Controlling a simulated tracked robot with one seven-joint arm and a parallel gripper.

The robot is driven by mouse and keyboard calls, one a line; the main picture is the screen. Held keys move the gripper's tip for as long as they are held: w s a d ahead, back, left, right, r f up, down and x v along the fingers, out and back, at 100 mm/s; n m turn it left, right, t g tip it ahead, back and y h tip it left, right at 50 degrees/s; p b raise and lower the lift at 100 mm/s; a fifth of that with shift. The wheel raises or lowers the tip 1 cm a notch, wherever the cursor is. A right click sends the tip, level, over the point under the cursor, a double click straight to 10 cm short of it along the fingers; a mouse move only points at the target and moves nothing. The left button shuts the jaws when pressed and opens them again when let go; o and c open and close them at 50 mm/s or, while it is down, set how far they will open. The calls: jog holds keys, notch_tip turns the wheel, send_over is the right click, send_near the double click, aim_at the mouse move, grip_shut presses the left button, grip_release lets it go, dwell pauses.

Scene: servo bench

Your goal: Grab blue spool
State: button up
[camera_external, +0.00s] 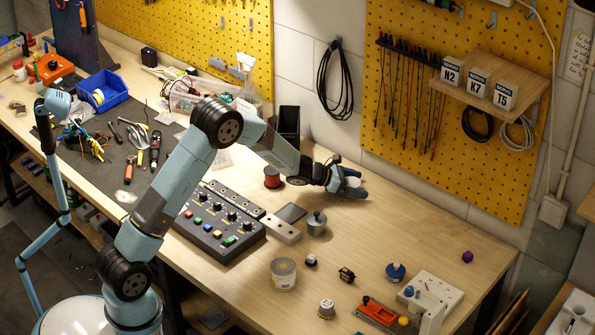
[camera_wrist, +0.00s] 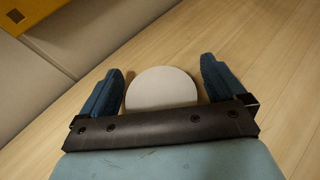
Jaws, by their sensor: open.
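A small blue spool-like piece (camera_external: 395,272) stands on the wooden bench (camera_external: 345,245) at the right, in front of my gripper and apart from it. It does not show in the wrist view. My gripper (camera_external: 352,184) is open, low over the back of the bench near the wall. In the wrist view its two blue fingers (camera_wrist: 162,88) stand apart, either side of a pale round disc (camera_wrist: 161,87). I cannot tell whether they touch it, or what it is.
A red spool (camera_external: 272,178), a metal pot (camera_external: 316,223) and a button box (camera_external: 218,226) lie left of my gripper. A purple cube (camera_external: 467,257) sits far right.

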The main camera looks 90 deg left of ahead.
jog(key=shift+c, duration=0.4)
jog(key=c, duration=1)
jog(key=shift+c, duration=0.5)
jog(key=shift+r, duration=0.15)
